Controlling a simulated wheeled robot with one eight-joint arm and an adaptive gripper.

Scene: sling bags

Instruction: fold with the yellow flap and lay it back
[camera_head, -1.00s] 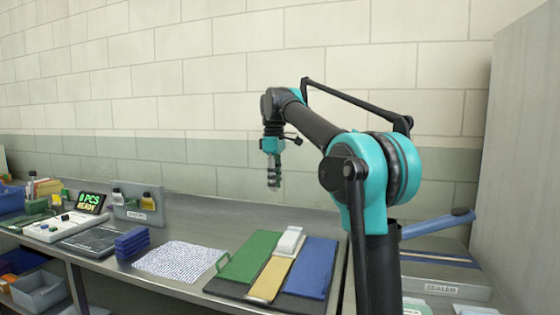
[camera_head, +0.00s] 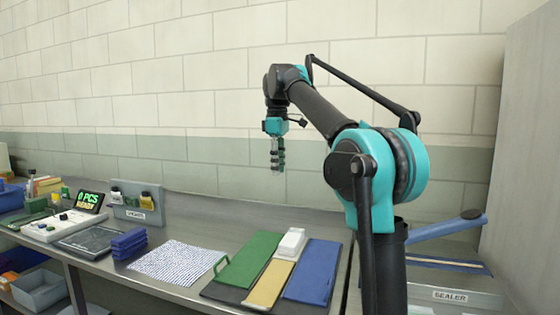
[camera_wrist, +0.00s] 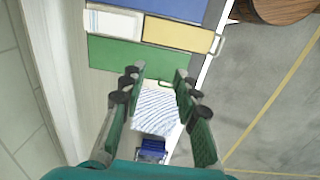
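The yellow flap (camera_head: 268,285) lies flat in the middle of a folding board, between the green flap (camera_head: 247,262) and the blue flap (camera_head: 316,268). In the wrist view the yellow flap (camera_wrist: 178,34) has a pale handle (camera_wrist: 217,44) at its right end. A blue-and-white patterned cloth (camera_head: 178,262) lies flat on the table left of the board. My gripper (camera_head: 276,168) hangs above the table, clear of the flaps. In the wrist view its fingers (camera_wrist: 157,76) are spread with nothing between them.
Stacked dark blue pieces (camera_head: 129,242) stand left of the cloth. A scale (camera_head: 90,241) and a lit display (camera_head: 90,201) are farther left. A sealer (camera_head: 450,295) with a blue arm is at the right. A wall stands behind the table.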

